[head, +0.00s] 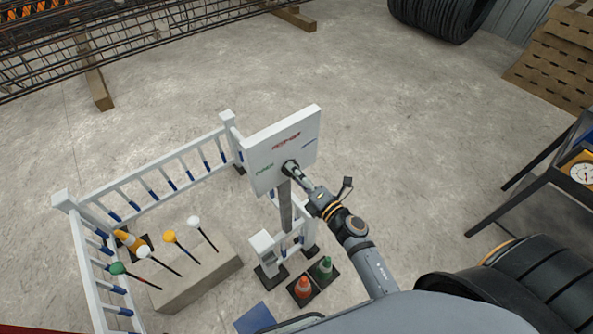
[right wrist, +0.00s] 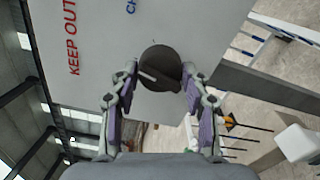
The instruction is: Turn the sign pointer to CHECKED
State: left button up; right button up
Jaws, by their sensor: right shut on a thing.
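The white sign board (head: 268,150) stands on a grey post, with green lettering at left, red at top and blue at right. In the right wrist view the board (right wrist: 100,20) shows red KEEP OUT and the start of a blue word, CH, cut off by the frame. A dark round knob with a grey bar, the sign pointer (right wrist: 160,58), sits on the board face. My right gripper (head: 294,172) reaches the board, its fingers (right wrist: 160,76) shut on the pointer from both sides. Which word the pointer faces is unclear. My left gripper is out of view.
A white railing (head: 165,167) runs behind and left of the sign. A dark table (head: 540,170) is at right.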

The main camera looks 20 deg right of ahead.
jog(key=shift+m+p, duration=3.25)
jog(key=shift+m, duration=1.25)
jog(key=o, duration=1.1)
jog(key=shift+o, duration=0.2)
jog(key=v, duration=1.2)
